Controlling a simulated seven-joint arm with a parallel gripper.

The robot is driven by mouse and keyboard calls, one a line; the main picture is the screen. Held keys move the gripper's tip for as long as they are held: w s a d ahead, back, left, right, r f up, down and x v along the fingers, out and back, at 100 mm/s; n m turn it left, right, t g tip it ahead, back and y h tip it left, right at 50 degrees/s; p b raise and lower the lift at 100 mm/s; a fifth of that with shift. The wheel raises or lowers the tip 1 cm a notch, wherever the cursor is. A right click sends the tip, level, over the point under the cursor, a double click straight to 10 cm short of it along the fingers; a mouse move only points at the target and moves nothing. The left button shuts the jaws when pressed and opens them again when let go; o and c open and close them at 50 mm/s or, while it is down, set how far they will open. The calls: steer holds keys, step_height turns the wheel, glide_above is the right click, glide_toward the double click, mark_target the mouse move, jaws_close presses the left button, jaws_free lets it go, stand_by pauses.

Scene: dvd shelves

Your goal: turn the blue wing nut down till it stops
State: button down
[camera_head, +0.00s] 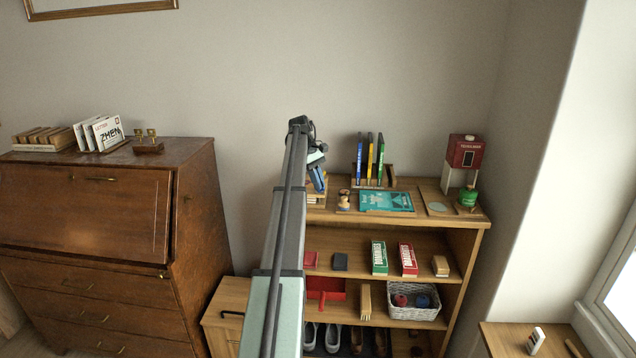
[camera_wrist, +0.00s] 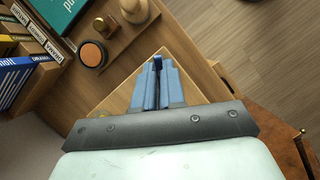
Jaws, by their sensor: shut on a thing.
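My gripper (camera_wrist: 157,68) is shut, its blue fingers close together around a small dark blue piece, the wing nut (camera_wrist: 157,61). Only a bit of the nut shows between the fingertips; the fingers hide the rest. Below the fingers is a light wooden surface (camera_wrist: 101,108). I cannot see any thread or how far down the nut sits. In the head view my gripper (camera_head: 318,182) points down over the left end of the shelf unit's top, and the nut cannot be made out there.
A wooden knob-shaped piece (camera_wrist: 135,10) and an orange disc (camera_wrist: 92,54) on a wooden base stand close by. Upright cases (camera_wrist: 18,75) line the left of the wrist view. A teal book (camera_head: 386,201) lies on the shelf top (camera_head: 420,215); a red box (camera_head: 466,152) stands farther right.

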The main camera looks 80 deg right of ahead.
steer(key=c, duration=1.2)
jaws_free()
steer(key=n, duration=0.2)
steer(key=n+h, duration=0.1)
steer(key=n, duration=0.1)
steer(key=n+h, duration=0.1)
steer(key=n, duration=0.1)
steer(key=shift+a+g, duration=0.3)
steer(key=v, duration=1.3)
steer(key=shift+n, duration=0.4)
steer(key=w+a+f, duration=0.3)
steer(key=w+f, duration=0.4)
steer(key=w+a+f, duration=0.3)
steer(key=w+f, duration=0.4)
steer(key=f, duration=0.1)
steer(key=w+a+f, duration=0.4)
steer(key=w+f, duration=0.3)
steer(key=w, duration=0.1)
steer(key=shift+w+f, duration=0.1)
steer(key=shift+f, duration=0.1)
